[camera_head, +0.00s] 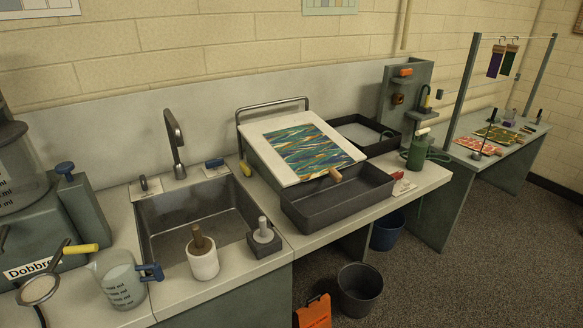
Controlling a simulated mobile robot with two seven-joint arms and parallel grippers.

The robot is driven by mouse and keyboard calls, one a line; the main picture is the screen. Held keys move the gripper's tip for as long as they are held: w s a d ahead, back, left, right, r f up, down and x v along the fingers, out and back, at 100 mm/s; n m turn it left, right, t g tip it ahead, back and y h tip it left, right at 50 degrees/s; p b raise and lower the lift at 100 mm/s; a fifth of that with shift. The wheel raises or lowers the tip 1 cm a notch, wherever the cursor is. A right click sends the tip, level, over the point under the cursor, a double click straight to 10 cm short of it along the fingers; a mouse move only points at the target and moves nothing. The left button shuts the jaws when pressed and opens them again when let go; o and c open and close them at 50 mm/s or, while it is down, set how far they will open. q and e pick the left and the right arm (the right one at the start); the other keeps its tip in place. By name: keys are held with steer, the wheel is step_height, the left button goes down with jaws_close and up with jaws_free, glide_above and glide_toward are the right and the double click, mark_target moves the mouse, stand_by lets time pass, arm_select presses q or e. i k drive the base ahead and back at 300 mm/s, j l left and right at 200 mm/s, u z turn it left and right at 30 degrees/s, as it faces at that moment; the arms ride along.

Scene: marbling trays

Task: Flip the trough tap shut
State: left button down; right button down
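A long dark grey trough (340,206) stands at the counter's front edge, below a tilted white board (262,135). A small red piece (397,175) sits by the trough's right end; it looks like a tap handle, but it is too small to tell its position. A grey faucet (174,140) stands behind the sink (180,238). A small grey-knobbed fitting (146,187) is left of the faucet and a blue one (214,164) right of it. Neither of my grippers is in view.
A measuring jug (118,280), a white pot with a brown handle (202,257) and a grey block with a knob (264,238) line the front. A green canister (417,152) stands right of the trough. Dark buckets (360,288) stand on the floor.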

mark_target(244, 168)
steer(key=z, duration=0.2)
steer(key=i+l, duration=0.85)
steer(key=i, duration=0.15)
